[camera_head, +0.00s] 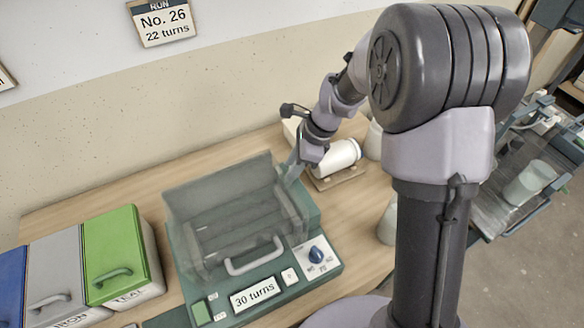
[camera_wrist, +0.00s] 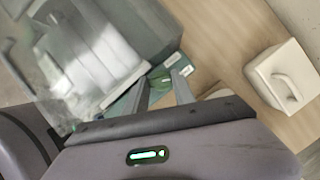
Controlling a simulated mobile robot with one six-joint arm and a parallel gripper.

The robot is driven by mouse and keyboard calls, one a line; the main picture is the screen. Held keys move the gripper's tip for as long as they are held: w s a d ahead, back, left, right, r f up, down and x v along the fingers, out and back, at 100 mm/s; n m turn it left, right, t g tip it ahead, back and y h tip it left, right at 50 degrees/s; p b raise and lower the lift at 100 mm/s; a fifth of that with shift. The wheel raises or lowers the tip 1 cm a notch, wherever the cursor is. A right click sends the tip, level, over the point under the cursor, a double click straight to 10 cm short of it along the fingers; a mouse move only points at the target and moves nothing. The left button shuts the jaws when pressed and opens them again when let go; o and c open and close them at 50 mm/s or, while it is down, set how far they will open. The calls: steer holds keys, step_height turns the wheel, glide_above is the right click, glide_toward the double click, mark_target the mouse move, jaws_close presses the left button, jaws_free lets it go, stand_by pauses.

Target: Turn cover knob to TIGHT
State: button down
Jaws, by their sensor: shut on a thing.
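The green machine (camera_head: 325,275) stands on the bench with a clear grey cover (camera_head: 215,190) over its rollers. The cover has a pale handle (camera_head: 254,257) at the front. It also shows blurred in the wrist view (camera_wrist: 90,50). My gripper (camera_head: 288,176) reaches down to the machine's back right side. In the wrist view its two fingers (camera_wrist: 164,82) are at the edge of the machine, shut on the cover knob. The knob is hidden by the fingers, and I cannot read its setting.
A blue dial (camera_head: 316,254) and a "30 turns" display (camera_head: 255,293) are on the machine's front. A green-lidded bin (camera_head: 113,255) stands left of it. A white lidded box (camera_wrist: 284,76) is on the bench.

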steer(key=shift+m+t, duration=0.6)
steer(key=shift+m, duration=1)
steer(key=shift+h, duration=0.3)
steer(key=c, duration=1.3)
jaws_free()
